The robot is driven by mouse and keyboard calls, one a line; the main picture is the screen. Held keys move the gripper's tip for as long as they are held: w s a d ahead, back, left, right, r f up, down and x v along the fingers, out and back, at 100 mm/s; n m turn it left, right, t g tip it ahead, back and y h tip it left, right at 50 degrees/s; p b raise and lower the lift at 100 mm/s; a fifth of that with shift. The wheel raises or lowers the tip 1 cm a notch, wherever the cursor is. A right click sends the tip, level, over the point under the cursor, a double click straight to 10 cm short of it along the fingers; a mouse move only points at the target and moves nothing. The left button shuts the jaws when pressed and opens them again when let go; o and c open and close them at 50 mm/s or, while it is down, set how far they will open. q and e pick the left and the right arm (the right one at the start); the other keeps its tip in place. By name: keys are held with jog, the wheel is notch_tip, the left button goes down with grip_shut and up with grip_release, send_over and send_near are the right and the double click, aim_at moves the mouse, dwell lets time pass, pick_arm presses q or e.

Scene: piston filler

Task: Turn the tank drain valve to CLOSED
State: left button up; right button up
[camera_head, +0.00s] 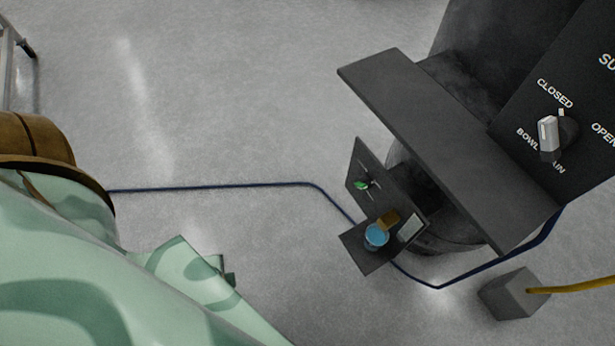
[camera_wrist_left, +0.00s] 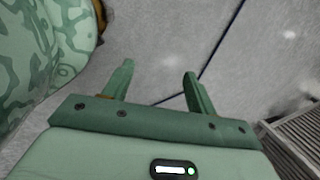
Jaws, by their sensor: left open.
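A dark panel (camera_head: 520,95) at the upper right of the head view carries a knob (camera_head: 549,134) with a pale grip on a black base. CLOSED is printed above the knob and OPEN to its right, cut by the picture edge. Lettering below reads "BOWL" and "AIN", partly covered by the knob. Which mark the knob points at is hard to tell. My left gripper shows in the left wrist view (camera_wrist_left: 158,88), its two green fingers apart with nothing between them, over grey floor. It is far from the knob. My right gripper is not in view.
A dark shelf (camera_head: 430,130) juts out below the panel. A small bracket (camera_head: 365,250) holds a blue round item (camera_head: 376,236). A grey box (camera_head: 515,294) with a yellow cable and a dark blue line (camera_head: 230,186) lie on the floor. The floor between is open.

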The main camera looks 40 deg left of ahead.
pick_arm(q)
jog(key=w+r, duration=0.4)
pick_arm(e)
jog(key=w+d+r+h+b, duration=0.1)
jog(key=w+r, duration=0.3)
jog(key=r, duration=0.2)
pick_arm(q)
jog(key=n+t+h, duration=0.3)
jog(key=t+h, duration=0.6)
jog(key=t, duration=0.6)
send_near(357, 187)
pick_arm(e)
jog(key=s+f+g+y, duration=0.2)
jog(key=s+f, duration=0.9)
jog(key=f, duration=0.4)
pick_arm(q)
jog(key=b+x, duration=0.4)
jog(key=x, duration=0.6)
jog(key=shift+w, duration=0.25)
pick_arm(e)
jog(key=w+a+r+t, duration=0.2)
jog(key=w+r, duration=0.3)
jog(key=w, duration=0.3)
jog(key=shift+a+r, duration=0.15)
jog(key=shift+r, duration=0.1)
